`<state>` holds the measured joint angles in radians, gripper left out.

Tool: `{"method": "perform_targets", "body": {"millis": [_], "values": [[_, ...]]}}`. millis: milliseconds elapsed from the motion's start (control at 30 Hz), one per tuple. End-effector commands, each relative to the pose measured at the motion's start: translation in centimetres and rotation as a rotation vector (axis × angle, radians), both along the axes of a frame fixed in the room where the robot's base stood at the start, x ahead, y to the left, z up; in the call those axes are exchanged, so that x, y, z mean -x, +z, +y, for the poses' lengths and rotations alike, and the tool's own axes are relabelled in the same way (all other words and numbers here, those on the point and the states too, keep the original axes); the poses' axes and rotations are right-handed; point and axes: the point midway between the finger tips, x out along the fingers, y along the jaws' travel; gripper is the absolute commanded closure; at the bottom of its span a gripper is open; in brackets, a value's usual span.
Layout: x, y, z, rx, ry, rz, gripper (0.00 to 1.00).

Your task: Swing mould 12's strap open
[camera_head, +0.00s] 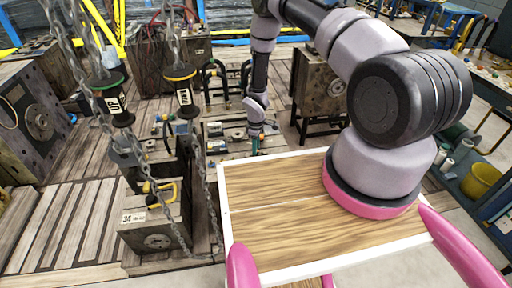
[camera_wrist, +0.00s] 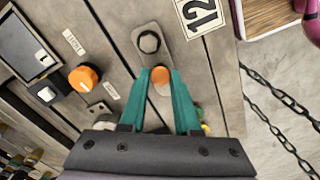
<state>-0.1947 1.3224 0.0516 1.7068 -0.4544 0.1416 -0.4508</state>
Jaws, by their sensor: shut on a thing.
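Mould 12 fills most of the wrist view as grey metal plates, with its number plate (camera_wrist: 199,16) at the top. Its strap (camera_wrist: 147,40) is a short rounded grey bar with a dark hex bolt at its upper end and an orange end piece (camera_wrist: 160,75) at its lower end. The strap lies near a seam between plates. My gripper (camera_wrist: 160,77) has teal fingers shut on the orange end piece; the fingers hide the part below. In the head view my gripper (camera_head: 256,143) reaches down beyond the wooden top, and the strap is too small to make out there.
An orange knob (camera_wrist: 85,77) and a dark screen (camera_wrist: 24,45) sit left of the strap. A chain (camera_wrist: 278,97) hangs at the right. Hoist chains with pendants (camera_head: 108,95) hang at the left of the head view, above another mould (camera_head: 158,238). My wooden top fills the front.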

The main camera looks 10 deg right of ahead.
Motion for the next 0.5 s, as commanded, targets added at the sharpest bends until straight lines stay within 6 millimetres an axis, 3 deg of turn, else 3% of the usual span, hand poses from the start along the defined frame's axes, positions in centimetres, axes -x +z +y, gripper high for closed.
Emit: {"method": "perform_targets", "body": {"millis": [500], "values": [[0.43,-0.02,-0.05,0.002,0.077,0.003,1.0]]}}
